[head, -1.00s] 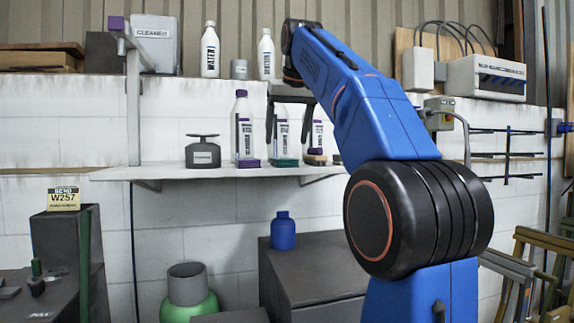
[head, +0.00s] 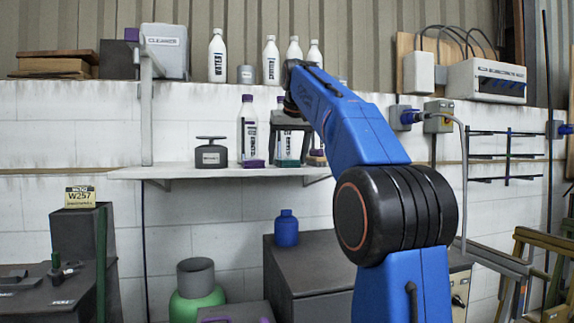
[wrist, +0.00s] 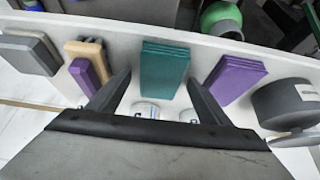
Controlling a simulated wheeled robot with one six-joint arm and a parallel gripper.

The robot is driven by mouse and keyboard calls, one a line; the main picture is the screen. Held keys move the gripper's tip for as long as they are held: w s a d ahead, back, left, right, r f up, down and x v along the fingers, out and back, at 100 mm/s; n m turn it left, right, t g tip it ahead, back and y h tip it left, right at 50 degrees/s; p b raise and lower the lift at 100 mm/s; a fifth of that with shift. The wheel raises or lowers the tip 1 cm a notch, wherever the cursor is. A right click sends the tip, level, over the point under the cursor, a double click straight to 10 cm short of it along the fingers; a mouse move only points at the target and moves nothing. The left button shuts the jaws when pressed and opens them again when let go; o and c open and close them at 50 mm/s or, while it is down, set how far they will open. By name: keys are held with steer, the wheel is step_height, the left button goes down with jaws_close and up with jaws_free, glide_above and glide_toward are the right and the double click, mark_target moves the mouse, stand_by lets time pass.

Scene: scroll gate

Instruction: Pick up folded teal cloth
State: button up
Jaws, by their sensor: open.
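The folded teal cloth (wrist: 165,68) lies on the shelf near its front edge, in the middle of the wrist view. In the head view a small part of the teal cloth (head: 286,164) shows below my gripper (head: 290,150). My gripper (wrist: 158,80) is open and empty, one finger towards each side of the cloth in the wrist view. The fingertips appear close to it; I cannot tell whether they touch it. White bottles stand just behind the cloth, partly hidden by my gripper.
On the shelf (head: 140,172), a purple folded cloth (wrist: 234,78) and a dark grey round item (wrist: 285,105) lie on one side. A purple block (wrist: 86,76), a tan block (wrist: 97,52) and a grey block (wrist: 28,50) lie on the other. A white bottle (head: 248,130) stands close by.

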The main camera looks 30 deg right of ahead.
steer(key=shift+f, duration=0.15)
steer(key=c, duration=1.1)
